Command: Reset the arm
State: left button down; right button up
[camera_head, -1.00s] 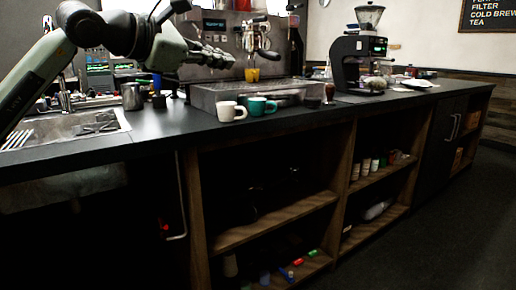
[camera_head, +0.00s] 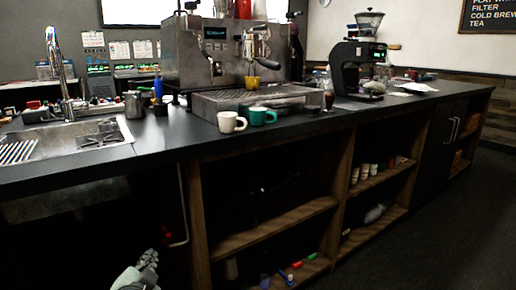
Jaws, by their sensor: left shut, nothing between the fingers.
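My left gripper (camera_head: 148,262) shows at the bottom edge of the head view, low in front of the counter. It is shut and empty, touching nothing that I can see. The rest of my left arm is out of the picture. My right gripper is not in view. The espresso machine (camera_head: 188,52) stands on the dark counter (camera_head: 165,135). A yellow cup (camera_head: 251,83) sits under its group head.
A white mug (camera_head: 228,123) and a green mug (camera_head: 258,116) stand near the counter's front edge. A metal pitcher (camera_head: 134,104) stands beside the sink (camera_head: 75,150). A grinder (camera_head: 347,68) is at right. Open shelves (camera_head: 275,227) lie below; the floor at right is clear.

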pick_arm(q)
jog(key=s+f+n+g, duration=0.3)
jog(key=s+f+g, duration=0.3)
jog(key=s+f, duration=0.6)
jog(key=s+f+n+g+h+p, duration=0.1)
jog(key=s+f+g, duration=0.5)
jog(key=s+f, duration=0.6)
jog(key=s+n, duration=0.1)
jog(key=s, duration=0.4)
jog(key=shift+a+f+n+h, duration=0.3)
jog(key=shift+n, duration=0.1)
dwell(3.0)
